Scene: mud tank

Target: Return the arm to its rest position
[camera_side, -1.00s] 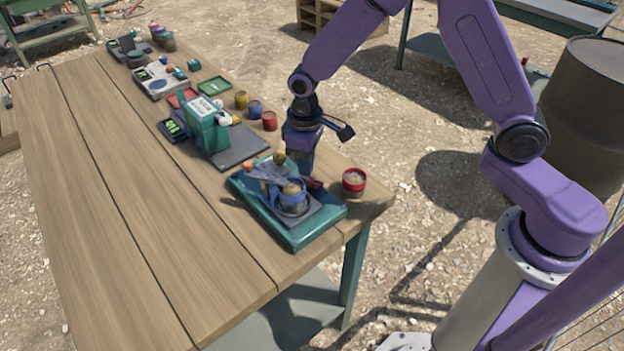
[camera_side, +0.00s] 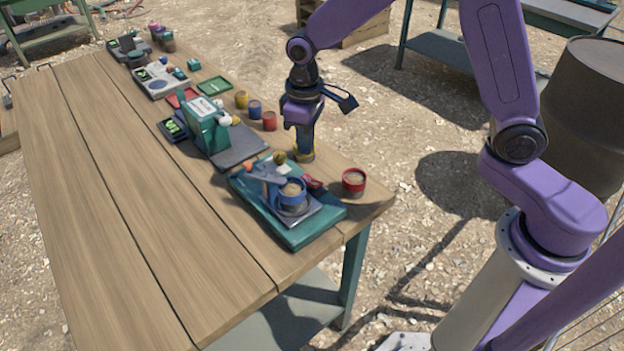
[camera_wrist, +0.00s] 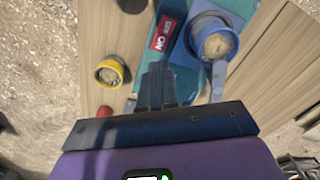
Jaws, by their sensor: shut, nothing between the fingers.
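My gripper (camera_side: 304,128) hangs upright near the right edge of the table (camera_side: 120,200), over the side of the teal tray. Its fingers, also seen in the wrist view (camera_wrist: 158,85), are shut with nothing between them. A yellow cup (camera_side: 304,154) shows right by the fingertips in the side view. In the wrist view this cup (camera_wrist: 112,78) stands left of the fingers, apart from them, with brown contents. A blue cup (camera_side: 291,196) with brown contents sits on the device on the teal tray (camera_side: 300,238).
A red-rimmed cup (camera_side: 353,184) stands at the near right corner. A red OFF/ON switch (camera_wrist: 165,33) is close beyond the fingers. A teal box device (camera_side: 205,128) and several small cups stand farther back. The table's left side is clear.

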